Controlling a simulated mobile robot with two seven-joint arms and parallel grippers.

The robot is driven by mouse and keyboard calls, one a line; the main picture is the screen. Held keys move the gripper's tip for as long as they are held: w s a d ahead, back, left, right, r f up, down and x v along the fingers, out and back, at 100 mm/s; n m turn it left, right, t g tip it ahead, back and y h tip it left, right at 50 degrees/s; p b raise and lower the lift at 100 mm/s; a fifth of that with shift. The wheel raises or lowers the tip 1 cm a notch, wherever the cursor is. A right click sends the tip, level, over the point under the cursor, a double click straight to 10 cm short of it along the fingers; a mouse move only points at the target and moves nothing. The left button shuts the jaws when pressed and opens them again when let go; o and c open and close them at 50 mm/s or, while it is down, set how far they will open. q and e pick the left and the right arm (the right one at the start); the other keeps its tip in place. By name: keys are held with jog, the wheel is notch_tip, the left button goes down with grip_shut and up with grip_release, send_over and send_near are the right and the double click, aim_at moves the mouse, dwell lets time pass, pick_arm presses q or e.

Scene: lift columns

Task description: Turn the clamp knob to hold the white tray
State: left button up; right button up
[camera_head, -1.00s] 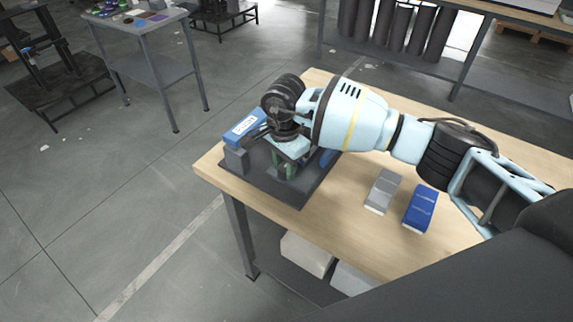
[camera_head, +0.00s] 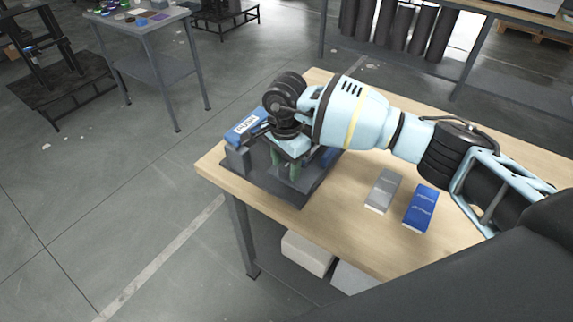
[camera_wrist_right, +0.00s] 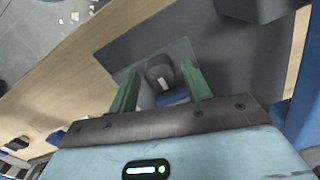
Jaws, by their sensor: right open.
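My right gripper (camera_head: 287,174) points down over a dark base plate (camera_head: 302,197) on the wooden table. In the right wrist view its two green fingers (camera_wrist_right: 159,72) are open. A dark rounded knob with a small pale mark (camera_wrist_right: 162,79) shows between them, with a visible gap on each side. Contact cannot be told. A blue part (camera_wrist_right: 174,97) lies just behind the knob, near the gripper body. In the head view my wrist hides the knob. I cannot make out a white tray in either view. My left gripper is not in view.
On the base plate stand a blue block with a white label (camera_head: 247,125) and a dark grey block (camera_head: 237,160). A grey box (camera_head: 383,190) and a blue box (camera_head: 420,207) lie on the table (camera_head: 350,235). Pale boxes (camera_head: 307,253) sit on the shelf below.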

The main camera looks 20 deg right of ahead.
jog(key=shift+r+p, duration=0.85)
jog(key=shift+r, duration=2.5)
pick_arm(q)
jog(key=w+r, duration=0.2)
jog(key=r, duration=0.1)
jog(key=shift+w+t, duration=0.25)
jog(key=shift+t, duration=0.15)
